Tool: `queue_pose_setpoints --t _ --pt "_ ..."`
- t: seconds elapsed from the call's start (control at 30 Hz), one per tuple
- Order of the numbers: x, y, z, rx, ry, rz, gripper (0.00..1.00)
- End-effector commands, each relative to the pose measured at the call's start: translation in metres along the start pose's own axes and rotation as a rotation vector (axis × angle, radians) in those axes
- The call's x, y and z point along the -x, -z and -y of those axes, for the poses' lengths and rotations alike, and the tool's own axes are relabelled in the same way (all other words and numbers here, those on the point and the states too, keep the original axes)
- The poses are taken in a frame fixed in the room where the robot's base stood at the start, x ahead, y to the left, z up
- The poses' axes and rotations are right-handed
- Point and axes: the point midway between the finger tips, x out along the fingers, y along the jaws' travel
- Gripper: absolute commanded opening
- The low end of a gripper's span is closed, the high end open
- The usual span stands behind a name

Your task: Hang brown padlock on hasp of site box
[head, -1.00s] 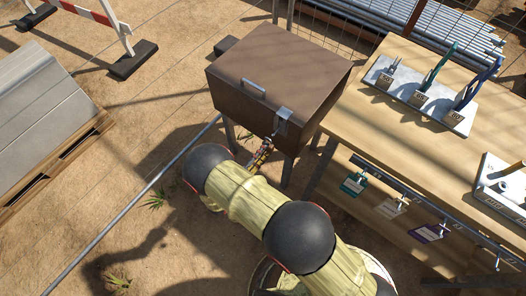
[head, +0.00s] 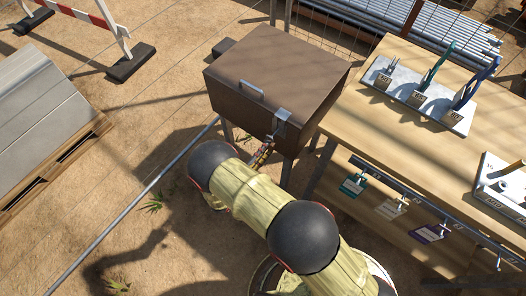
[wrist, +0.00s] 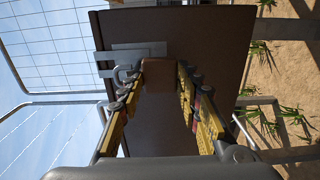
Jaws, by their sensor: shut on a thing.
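The site box (head: 270,75) is a dark brown lidded box on legs; its front also fills the middle of the wrist view (wrist: 205,50). Its light metal hasp (head: 281,118) hangs over the front edge of the lid, and shows as a pale plate in the wrist view (wrist: 130,53). My gripper (head: 266,149) is just below the hasp, at the box front. In the wrist view my gripper (wrist: 158,85) is shut on the brown padlock (wrist: 156,65). The padlock's grey shackle (wrist: 122,73) points left, close beside the hasp. I cannot tell whether it passes through the hasp.
A metal rail (head: 150,195) lies left of my arm. A stack of boards (head: 40,115) is at the left.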

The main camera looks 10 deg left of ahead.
Motion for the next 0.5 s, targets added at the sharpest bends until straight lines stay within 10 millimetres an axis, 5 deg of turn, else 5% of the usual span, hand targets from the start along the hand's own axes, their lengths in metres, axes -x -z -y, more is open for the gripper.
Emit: queue_pose_setpoints --t 0.5 --pt "-0.024 0.000 0.000 -0.002 -0.001 0.002 0.00"
